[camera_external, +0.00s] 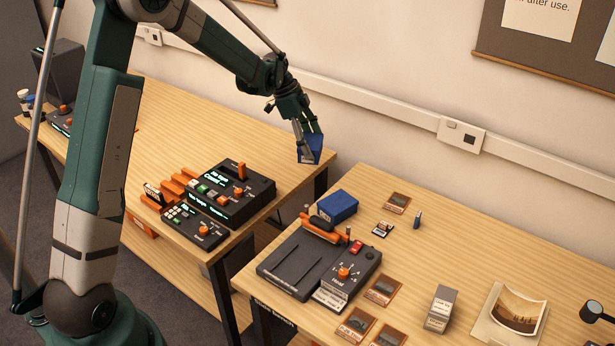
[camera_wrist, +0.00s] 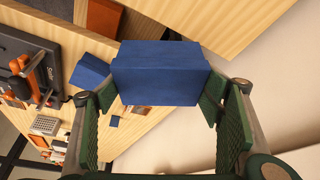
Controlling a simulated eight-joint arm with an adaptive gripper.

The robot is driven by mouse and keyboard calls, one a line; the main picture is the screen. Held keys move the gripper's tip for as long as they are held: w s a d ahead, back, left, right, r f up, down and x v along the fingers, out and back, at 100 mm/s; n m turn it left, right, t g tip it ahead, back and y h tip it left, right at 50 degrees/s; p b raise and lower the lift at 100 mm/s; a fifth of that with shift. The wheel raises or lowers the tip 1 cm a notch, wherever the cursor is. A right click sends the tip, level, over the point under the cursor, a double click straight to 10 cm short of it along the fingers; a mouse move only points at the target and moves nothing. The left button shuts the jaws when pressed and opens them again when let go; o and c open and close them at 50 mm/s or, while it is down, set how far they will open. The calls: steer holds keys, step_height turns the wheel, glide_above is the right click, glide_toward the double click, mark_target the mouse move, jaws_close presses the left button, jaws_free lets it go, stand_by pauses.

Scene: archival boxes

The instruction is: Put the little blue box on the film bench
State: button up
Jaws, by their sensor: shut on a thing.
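My gripper (camera_external: 308,146) is shut on a small blue box (camera_external: 313,154), held in the air near the back right corner of the left wooden table. In the wrist view the held blue box (camera_wrist: 158,72) sits between the green finger pads of my gripper (camera_wrist: 162,95). A second blue box (camera_external: 337,206) rests on the right wooden table (camera_external: 470,235), behind the dark sealing machine. It also shows in the wrist view (camera_wrist: 90,72), left of the held box. I cannot tell which table is the film bench.
The left table (camera_external: 180,95) bears black consoles (camera_external: 232,188) with orange parts near its right end. A gap separates the tables. The sealing machine (camera_external: 320,262), several cards, a grey box (camera_external: 440,308) and a photo (camera_external: 515,310) occupy the right table. A wall with a socket rail stands behind.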

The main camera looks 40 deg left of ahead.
steer(key=s+a+n, duration=0.1)
steer(key=s+a, duration=0.4)
steer(key=a, duration=0.6)
steer(key=s+a+n+t+y, duration=0.15)
steer(key=s+a, duration=0.35)
steer(key=a, duration=0.5)
steer(key=s+a+n+h, duration=0.15)
steer(key=s+a, duration=0.35)
steer(key=a, duration=0.6)
steer(key=s+a+n+y, duration=0.1)
steer(key=s+a+n, duration=0.1)
steer(key=s+a, duration=0.8)
steer(key=s+a+n+y+p, duration=0.1)
steer(key=s+a+n, duration=0.1)
steer(key=s+a, duration=0.8)
steer(key=s, duration=0.4)
steer(key=shift+s, duration=0.3)
steer(key=shift+a+t, duration=0.1)
steer(key=shift+t, duration=0.15)
glide_toward(141, 177)
steer(key=shift+w+d+r+b, duration=0.1)
steer(key=shift+w+d+b, duration=0.2)
steer(key=shift+w+d, duration=0.3)
steer(key=shift+a, duration=0.1)
steer(key=shift+f, duration=1.9)
steer(key=shift+f+b, duration=0.1)
steer(key=shift+b, duration=0.2)
